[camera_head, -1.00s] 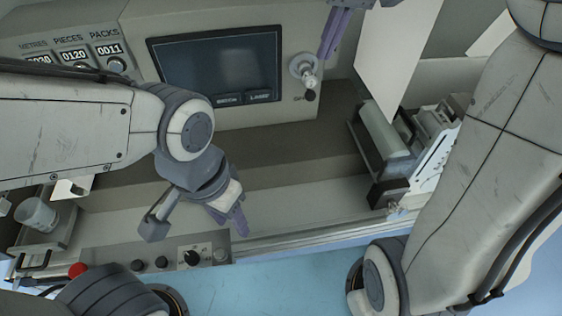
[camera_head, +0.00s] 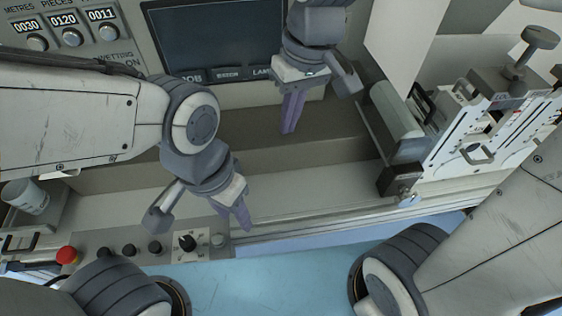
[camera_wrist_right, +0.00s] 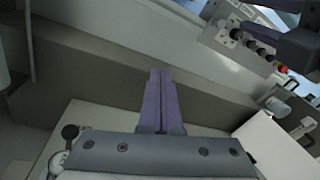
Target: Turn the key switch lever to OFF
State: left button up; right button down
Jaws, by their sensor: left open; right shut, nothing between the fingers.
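The key switch lever is hidden in the head view behind my right gripper (camera_head: 290,128). In the right wrist view a black-knobbed lever (camera_wrist_right: 70,132) with a pale metal part below it shows at the lower left, beside the gripper. My right gripper (camera_wrist_right: 160,74) is shut and empty, its purple fingers together, in front of the machine's lower ledge and apart from the lever. My left gripper (camera_head: 242,222) is open and empty, low over the machine's front tray, near the lower control panel.
The screen (camera_head: 215,40) is at the upper middle, with dials (camera_head: 72,38) to its left. The lower panel holds a red button (camera_head: 67,254) and a black rotary knob (camera_head: 187,242). A roller (camera_head: 395,115) and a white bracket (camera_head: 485,140) stand at the right.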

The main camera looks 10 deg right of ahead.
jog(key=s+a+f+n+b, duration=0.1)
jog(key=s+f+n+b, duration=0.1)
jog(key=s+f, duration=0.6)
jog(key=shift+s+a+f+h+b, duration=0.35)
jog(key=shift+f+b, duration=0.15)
jog(key=shift+b, duration=0.1)
jog(key=shift+n, duration=0.4)
jog(key=s+f, duration=0.1)
jog(key=s, duration=0.1)
jog(key=s+f, duration=0.1)
jog(key=s, duration=0.1)
jog(key=shift+d+f, duration=0.2)
jog(key=shift+f, duration=0.1)
